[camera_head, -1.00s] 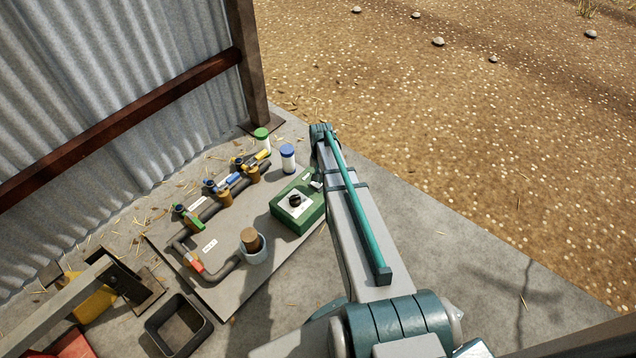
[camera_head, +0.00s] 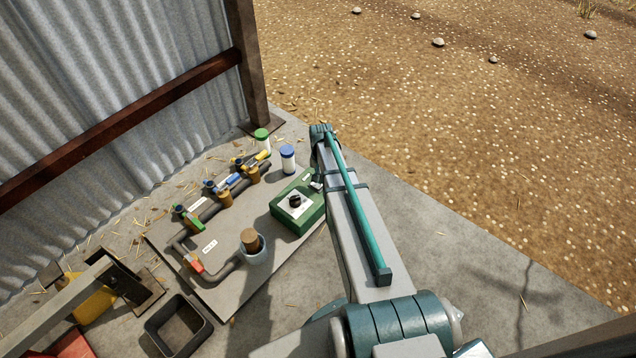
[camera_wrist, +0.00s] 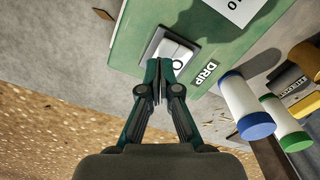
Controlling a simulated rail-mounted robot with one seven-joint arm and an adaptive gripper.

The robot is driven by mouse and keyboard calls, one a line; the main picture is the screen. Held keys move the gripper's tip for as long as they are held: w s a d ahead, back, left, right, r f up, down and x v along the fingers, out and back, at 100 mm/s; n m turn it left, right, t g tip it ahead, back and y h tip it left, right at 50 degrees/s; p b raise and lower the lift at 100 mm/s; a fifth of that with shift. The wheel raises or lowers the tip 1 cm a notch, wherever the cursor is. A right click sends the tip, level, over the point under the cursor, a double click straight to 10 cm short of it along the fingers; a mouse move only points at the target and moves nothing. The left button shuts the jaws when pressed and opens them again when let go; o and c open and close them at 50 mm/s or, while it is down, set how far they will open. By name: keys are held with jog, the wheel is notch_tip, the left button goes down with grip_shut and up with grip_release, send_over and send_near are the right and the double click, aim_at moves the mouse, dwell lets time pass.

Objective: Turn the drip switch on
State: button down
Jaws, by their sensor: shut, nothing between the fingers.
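The green control box (camera_head: 297,213) sits on the slab beside my arm in the head view, with a black knob (camera_head: 295,200) on a white plate. In the wrist view the green box (camera_wrist: 130,42) fills the upper middle. Its white rocker switch (camera_wrist: 176,50) in a grey frame lies next to the "DRIP" label (camera_wrist: 205,73). My gripper (camera_wrist: 157,85) is shut and empty, its tips at the near edge of the switch frame. Whether they touch the switch is not clear, and the tips partly cover its near end. The gripper is hidden in the head view.
A blue-capped white jar (camera_head: 288,158) and a green-capped jar (camera_head: 262,141) stand close beyond the box. Pipes with coloured valves (camera_head: 228,182) and a cup with a brown top (camera_head: 252,255) are left of it. Bare concrete (camera_head: 455,255) lies right of my arm.

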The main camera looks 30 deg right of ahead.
jog(key=shift+f, duration=1.2)
dwell(0.9)
jog(key=shift+r+p, duration=2.65)
jog(key=shift+r, duration=0.9)
jog(key=s+a+r+n+g, duration=0.2)
jog(key=s+a+g, duration=0.3)
jog(key=s, duration=0.8)
jog(key=s+a+r+n+g, duration=0.25)
jog(key=s+a, duration=0.45)
jog(key=s, duration=0.6)
jog(key=s+a+r+n+g, duration=0.3)
jog(key=s+a, duration=0.4)
jog(key=s, duration=0.7)
jog(key=s+r+t+p, duration=0.1)
jog(key=r+p, duration=0.6)
jog(key=p, duration=0.9)
jog(key=s+r+t+p, duration=0.2)
jog(key=r+p, duration=0.5)
jog(key=p, duration=1)
jog(key=shift+s+r+t, duration=0.2)
jog(key=shift+s+t, duration=0.05)
jog(key=shift+t, duration=0.1)
